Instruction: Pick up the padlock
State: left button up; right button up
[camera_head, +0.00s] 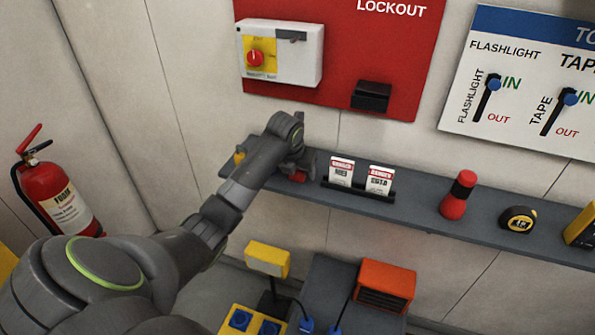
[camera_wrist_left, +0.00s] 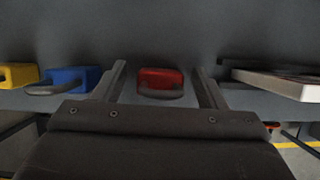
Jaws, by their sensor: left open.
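A red padlock (camera_head: 298,177) lies on the grey shelf (camera_head: 412,205), mostly hidden behind my left gripper in the head view. In the left wrist view the red padlock (camera_wrist_left: 161,78) sits between the two open fingers, its grey shackle toward the palm. My left gripper (camera_head: 299,163) is open at the shelf, and its fingers (camera_wrist_left: 162,70) stand apart on either side of the padlock with a gap on each side. A blue padlock (camera_wrist_left: 70,79) and a yellow padlock (camera_wrist_left: 18,75) lie to the left of it. My right gripper does not show.
A rack with two danger tags (camera_head: 357,193) stands right of my gripper. A red lockout board (camera_head: 338,88) with a switch box (camera_head: 281,54) hangs above. A fire extinguisher (camera_head: 60,190) stands left.

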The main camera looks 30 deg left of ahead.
pick_arm(q)
jog(key=c, duration=1.1)
jog(key=shift+r, duration=0.15)
notch_tip(320, 180, up, 8)
jog(key=shift+r+b, duration=0.2)
jog(key=shift+b, duration=1)
jog(key=shift+r, duration=0.75)
